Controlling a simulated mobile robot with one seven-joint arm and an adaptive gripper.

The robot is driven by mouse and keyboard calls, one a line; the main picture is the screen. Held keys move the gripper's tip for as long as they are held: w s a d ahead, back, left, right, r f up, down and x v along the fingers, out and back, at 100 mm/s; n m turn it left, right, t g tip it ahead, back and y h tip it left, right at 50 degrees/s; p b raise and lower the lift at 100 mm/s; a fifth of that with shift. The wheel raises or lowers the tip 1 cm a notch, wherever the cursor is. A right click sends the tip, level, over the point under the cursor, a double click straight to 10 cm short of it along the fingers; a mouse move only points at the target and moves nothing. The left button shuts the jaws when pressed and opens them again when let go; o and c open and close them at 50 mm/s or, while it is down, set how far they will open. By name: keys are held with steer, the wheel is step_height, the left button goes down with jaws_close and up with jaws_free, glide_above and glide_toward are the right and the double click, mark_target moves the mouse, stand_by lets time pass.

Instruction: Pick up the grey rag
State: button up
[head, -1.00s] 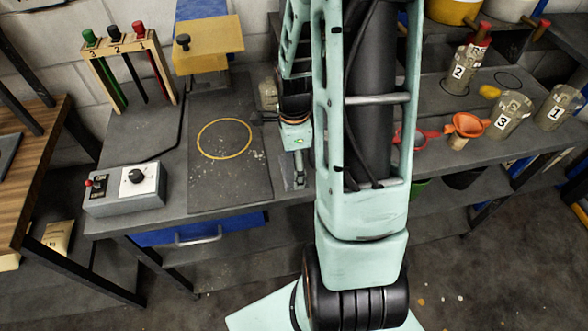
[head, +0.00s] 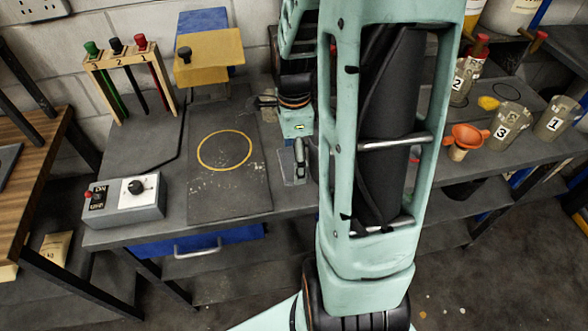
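My gripper (head: 299,155) hangs below the pale green wrist at the table's middle, to the right of the dark board with the yellow ring. Its fingers are small and partly covered by my arm, so I cannot tell whether they are open or hold anything. No grey rag can be made out for certain. A small greyish patch (head: 266,101) shows just left of the wrist, but I cannot tell whether it is cloth or part of the gripper. My arm hides much of the table to the right of the gripper.
A grey control box (head: 124,200) stands at the front left. A wooden rack (head: 128,62) with coloured-handled tools and a yellow block (head: 209,57) stand behind. Numbered containers (head: 508,125) and an orange funnel (head: 464,138) stand at right. The ringed board (head: 228,190) is clear.

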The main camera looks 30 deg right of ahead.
step_height(320, 180, up, 11)
steer(key=shift+f, duration=0.2)
stand_by(0.3)
